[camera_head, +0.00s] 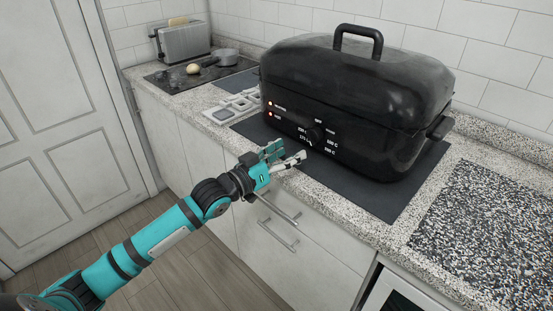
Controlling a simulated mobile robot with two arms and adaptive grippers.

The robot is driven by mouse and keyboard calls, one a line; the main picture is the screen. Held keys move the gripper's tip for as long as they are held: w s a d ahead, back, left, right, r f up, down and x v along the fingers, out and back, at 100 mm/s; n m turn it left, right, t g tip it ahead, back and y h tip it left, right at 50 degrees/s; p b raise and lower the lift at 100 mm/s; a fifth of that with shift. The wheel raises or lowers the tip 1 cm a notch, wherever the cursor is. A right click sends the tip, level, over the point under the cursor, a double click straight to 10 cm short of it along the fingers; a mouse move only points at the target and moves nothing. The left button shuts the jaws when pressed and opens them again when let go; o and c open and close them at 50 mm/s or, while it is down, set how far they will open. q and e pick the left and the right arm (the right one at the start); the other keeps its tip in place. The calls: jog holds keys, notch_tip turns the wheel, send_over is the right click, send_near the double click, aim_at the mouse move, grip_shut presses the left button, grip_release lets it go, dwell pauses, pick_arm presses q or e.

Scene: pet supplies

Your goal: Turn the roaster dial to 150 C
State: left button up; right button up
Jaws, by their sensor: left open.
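The black roaster (355,90) stands on a dark mat on the counter, its lid with a loop handle closed. Its dial (316,133) is a dark knob on the front face, ringed by white temperature labels too small to read fully. Two small red lights glow at the left of that face. The dial's exact setting cannot be made out. My left gripper (288,155) is open, in front of the counter edge, below and left of the dial and apart from it. My right gripper is not in view.
The dark mat (400,199) reaches to near the counter's front edge. A speckled board (490,225) lies at the right. A toaster (182,41), a pan (226,56) and a white divided tray (232,108) are at the left. Drawer handles (279,236) project below my gripper.

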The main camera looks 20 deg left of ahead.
pick_arm(q)
jog(key=shift+v, duration=1.9)
